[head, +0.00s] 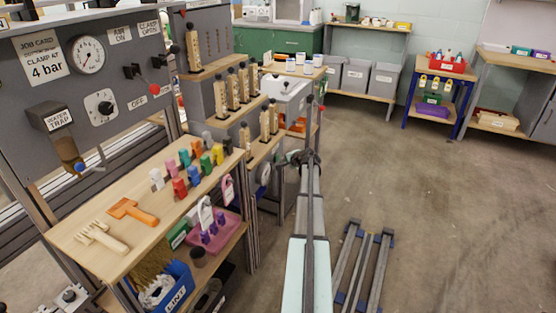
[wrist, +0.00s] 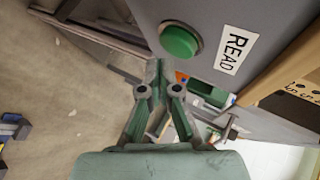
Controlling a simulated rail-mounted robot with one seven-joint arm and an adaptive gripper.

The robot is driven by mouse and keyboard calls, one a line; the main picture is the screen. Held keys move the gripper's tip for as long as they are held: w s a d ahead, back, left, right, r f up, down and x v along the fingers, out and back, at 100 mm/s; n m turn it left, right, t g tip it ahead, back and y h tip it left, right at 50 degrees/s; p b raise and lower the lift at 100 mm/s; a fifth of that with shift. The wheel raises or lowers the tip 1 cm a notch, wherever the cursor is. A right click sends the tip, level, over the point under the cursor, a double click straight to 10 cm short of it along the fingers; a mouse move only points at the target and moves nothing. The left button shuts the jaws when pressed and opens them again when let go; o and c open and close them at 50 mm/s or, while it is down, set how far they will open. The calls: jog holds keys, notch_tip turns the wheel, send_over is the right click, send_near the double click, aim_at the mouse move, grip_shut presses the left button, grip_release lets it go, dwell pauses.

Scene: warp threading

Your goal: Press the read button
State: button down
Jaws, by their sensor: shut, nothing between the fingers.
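The read button is a round green button (wrist: 180,40) in a dark ring on a grey panel (wrist: 225,18) in the upper middle of the wrist view. A white label reading READ (wrist: 233,50) is beside it on the right. My gripper (wrist: 158,70) is shut and empty. In the wrist view its fingertips show just below and left of the button, and I cannot tell how far they are from the panel. In the head view my gripper (head: 303,157) is small and dark at the far end of my arm. I cannot make out the button there.
A wooden shelf (head: 80,235) with coloured pegs and tools stands left of my arm. A gauge panel (head: 30,100) is at the far left. Wooden shelves with upright blocks are near my gripper. A low metal rack (head: 371,262) sits on the floor at right. Floor beyond is open.

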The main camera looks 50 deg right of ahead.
jog(key=shift+w, duration=0.15)
jog(key=shift+w+a, duration=0.15)
jog(key=shift+w, duration=0.15)
jog(key=shift+w+a, duration=0.1)
jog(key=shift+w, duration=0.35)
dwell(0.8)
jog(key=shift+s, duration=0.15)
jog(key=shift+s+d, duration=0.2)
jog(key=shift+s, duration=0.5)
jog(key=shift+s, duration=0.1)
jog(key=s, duration=0.2)
jog(key=s+d+b, duration=0.1)
jog(key=s, duration=0.1)
jog(key=shift+s+d, duration=0.15)
jog(key=shift+s, duration=0.2)
dwell(0.8)
